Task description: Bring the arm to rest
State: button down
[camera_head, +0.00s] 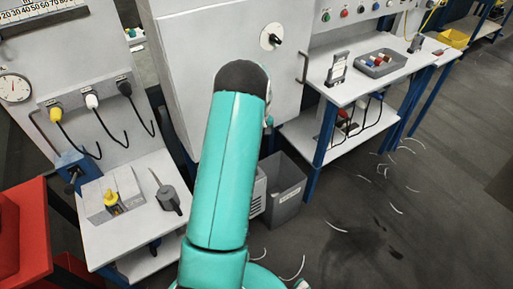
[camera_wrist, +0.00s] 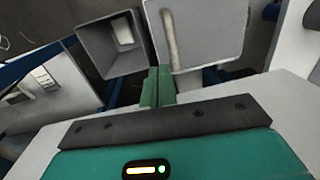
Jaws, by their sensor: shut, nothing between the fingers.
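My gripper (camera_wrist: 158,87) shows in the wrist view as two green fingers side by side, shut with nothing between them. Its tips are in front of a grey open bin and a pale panel with a long handle, apparently in free air. In the head view my teal arm rises through the middle of the picture, bent at a dark joint near the top. The arm hides the gripper itself there.
A grey cabinet (camera_head: 180,70) with a black knob stands behind my arm. A grey bin (camera_head: 286,198) is on the floor. A workbench (camera_head: 345,92) with a tray (camera_head: 382,68) is right; a side table (camera_head: 95,225) and red box (camera_head: 25,230) are left. The right floor is mostly open.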

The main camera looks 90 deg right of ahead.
notch_tip(320, 180, up, 7)
jog(key=shift+d, duration=0.4)
jog(key=shift+s, duration=0.3)
